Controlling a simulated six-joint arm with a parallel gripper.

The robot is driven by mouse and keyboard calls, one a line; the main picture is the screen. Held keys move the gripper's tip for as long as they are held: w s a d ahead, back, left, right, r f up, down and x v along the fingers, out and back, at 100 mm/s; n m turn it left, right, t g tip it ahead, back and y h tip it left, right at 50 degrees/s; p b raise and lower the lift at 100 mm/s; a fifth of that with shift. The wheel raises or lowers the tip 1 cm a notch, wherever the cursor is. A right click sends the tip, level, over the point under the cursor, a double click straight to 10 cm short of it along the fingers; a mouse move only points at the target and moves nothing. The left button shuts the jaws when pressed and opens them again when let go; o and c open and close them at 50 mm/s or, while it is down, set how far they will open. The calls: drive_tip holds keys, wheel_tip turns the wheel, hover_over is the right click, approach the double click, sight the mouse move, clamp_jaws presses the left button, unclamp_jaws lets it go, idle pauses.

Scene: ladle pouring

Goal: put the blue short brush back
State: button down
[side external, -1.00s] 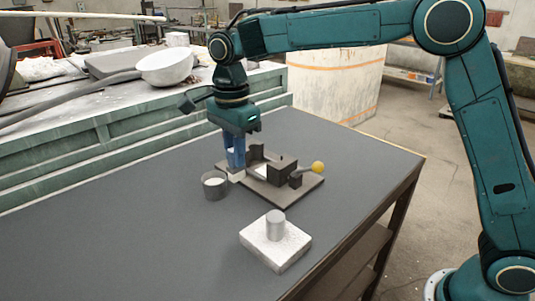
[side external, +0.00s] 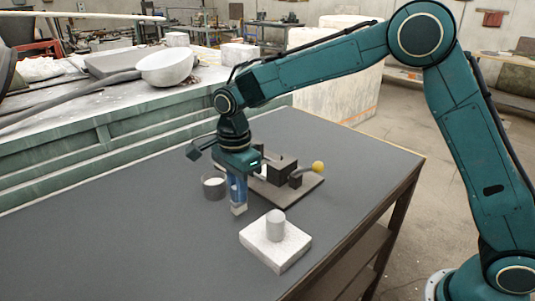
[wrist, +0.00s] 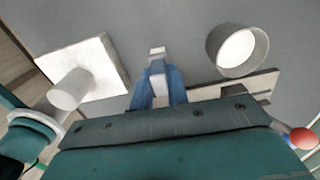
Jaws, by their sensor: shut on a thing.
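My gripper (side external: 237,190) is shut on the short brush, whose pale lower end (side external: 239,210) shows below the blue fingers in the side view. In the wrist view the pale piece (wrist: 158,66) sits between the two blue fingers. The blue of the brush and of the fingers is hard to tell apart. The brush hangs roughly upright in front of the dark rack (side external: 305,191), just right of the grey cup (side external: 214,187). I cannot tell whether its end touches the table. The gripper hides the rack's left part.
The grey cup with white contents also shows in the wrist view (wrist: 238,50). A white slab (side external: 277,250) with a grey cylinder (side external: 275,225) stands in front. A yellow ball (side external: 318,166) on a grey handle sticks up at the rack's right. The table's left front is clear.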

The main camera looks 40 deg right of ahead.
drive_tip(key=shift+f, duration=0.45)
drive_tip(key=shift+f, duration=0.1)
drive_tip(key=c, duration=1.4)
unclamp_jaws()
drive_tip(key=shift+o, duration=0.2)
wheel_tip(320, 180, up, 12)
drive_tip(key=shift+f, duration=0.2)
drive_tip(key=shift+r, duration=0.35)
